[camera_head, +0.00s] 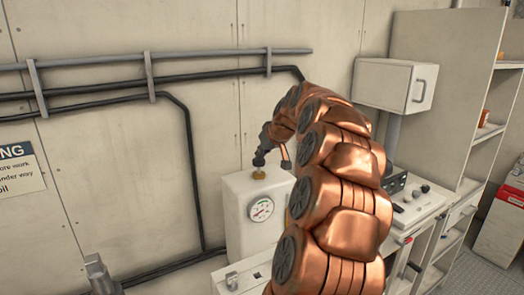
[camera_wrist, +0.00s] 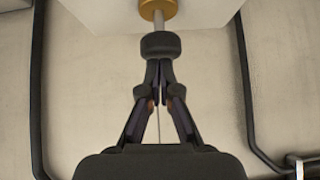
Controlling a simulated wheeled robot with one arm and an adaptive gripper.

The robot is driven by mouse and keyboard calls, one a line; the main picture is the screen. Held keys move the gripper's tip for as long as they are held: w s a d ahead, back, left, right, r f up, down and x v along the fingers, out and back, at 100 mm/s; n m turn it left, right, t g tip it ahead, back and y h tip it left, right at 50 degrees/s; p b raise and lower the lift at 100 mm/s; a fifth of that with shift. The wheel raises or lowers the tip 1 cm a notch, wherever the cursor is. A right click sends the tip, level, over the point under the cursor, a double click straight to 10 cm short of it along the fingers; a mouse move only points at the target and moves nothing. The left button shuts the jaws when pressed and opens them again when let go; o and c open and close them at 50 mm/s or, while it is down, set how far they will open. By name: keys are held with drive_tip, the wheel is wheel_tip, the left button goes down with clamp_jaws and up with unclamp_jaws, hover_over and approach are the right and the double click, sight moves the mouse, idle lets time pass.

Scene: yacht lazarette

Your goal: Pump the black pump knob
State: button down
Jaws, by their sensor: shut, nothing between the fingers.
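The black pump knob (camera_wrist: 160,45) sits on a thin metal shaft. The shaft comes out of a brass collar (camera_wrist: 158,8) on the white pump box. My gripper (camera_wrist: 160,66) is shut, with its fingertips together right at the knob's outer face. They look in contact with it, but a tiny gap cannot be ruled out. In the head view the knob (camera_head: 259,160) stands above the brass collar on top of the white box (camera_head: 238,212), with the gripper above it. My copper arm hides the box's right side.
A round gauge (camera_head: 261,209) is on the box front. Dark pipes (camera_head: 190,150) run along the wall behind. A white wall cabinet (camera_head: 392,85), a control panel (camera_head: 420,204) and shelves (camera_head: 488,130) stand at the right.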

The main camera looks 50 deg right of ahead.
sight(263, 162)
drive_tip(key=shift+f+b, duration=1.7)
drive_tip(key=shift+f, duration=0.1)
wheel_tip(263, 162, up, 4)
drive_tip(key=shift+d+r+p, duration=0.15)
drive_tip(key=shift+p, duration=0.15)
drive_tip(key=b+v, duration=0.3)
drive_tip(key=v, duration=0.7)
drive_tip(key=shift+r, duration=0.1)
